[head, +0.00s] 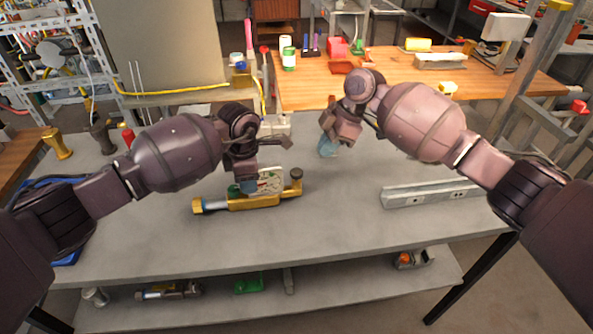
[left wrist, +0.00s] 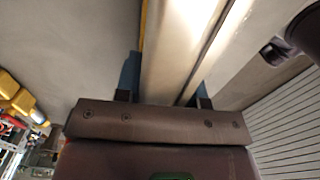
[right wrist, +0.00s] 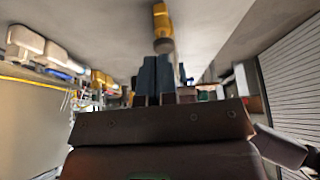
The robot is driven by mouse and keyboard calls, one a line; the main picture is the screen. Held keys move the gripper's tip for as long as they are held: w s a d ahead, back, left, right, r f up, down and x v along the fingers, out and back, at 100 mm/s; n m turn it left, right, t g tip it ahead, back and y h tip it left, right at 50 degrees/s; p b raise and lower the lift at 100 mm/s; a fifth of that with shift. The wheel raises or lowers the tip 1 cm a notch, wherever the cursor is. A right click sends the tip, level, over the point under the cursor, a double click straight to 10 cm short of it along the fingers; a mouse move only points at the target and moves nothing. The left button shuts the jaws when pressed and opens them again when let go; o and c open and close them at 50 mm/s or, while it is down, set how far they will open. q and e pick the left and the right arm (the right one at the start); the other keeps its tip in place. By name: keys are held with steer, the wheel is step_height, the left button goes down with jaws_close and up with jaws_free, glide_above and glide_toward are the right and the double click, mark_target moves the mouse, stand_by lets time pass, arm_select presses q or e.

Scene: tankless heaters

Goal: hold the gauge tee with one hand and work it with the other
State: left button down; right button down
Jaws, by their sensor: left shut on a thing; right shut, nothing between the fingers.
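The gauge tee (head: 262,201) is a brass-coloured body with a pale round-marked gauge face, a dark knob at its right end and a brass end at its left. It lies low over the grey workbench; I cannot tell whether it touches the top. My left gripper (head: 248,186) is shut on the tee near the gauge. In the left wrist view a pale metallic body (left wrist: 180,50) fills the space between the fingers. My right gripper (head: 327,149) is shut and empty, up and right of the tee, apart from it. Its blue fingers (right wrist: 155,78) meet in the right wrist view.
A grey slotted rail (head: 430,192) lies on the workbench (head: 340,230) at right. Brass and dark fittings (head: 57,145) stand at the left. A wooden table (head: 390,85) with jars and tools is behind. The front of the bench is clear; a lower shelf (head: 330,290) holds parts.

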steer(key=v, duration=0.5)
steer(key=shift+d+r, duration=0.2)
steer(key=shift+r, duration=0.15)
steer(key=shift+a, duration=0.1)
stand_by(1.7)
glide_toward(298, 171)
steer(key=shift+a, duration=0.1)
stand_by(0.4)
steer(key=shift+x, duration=3.5)
steer(key=shift+f, duration=0.15)
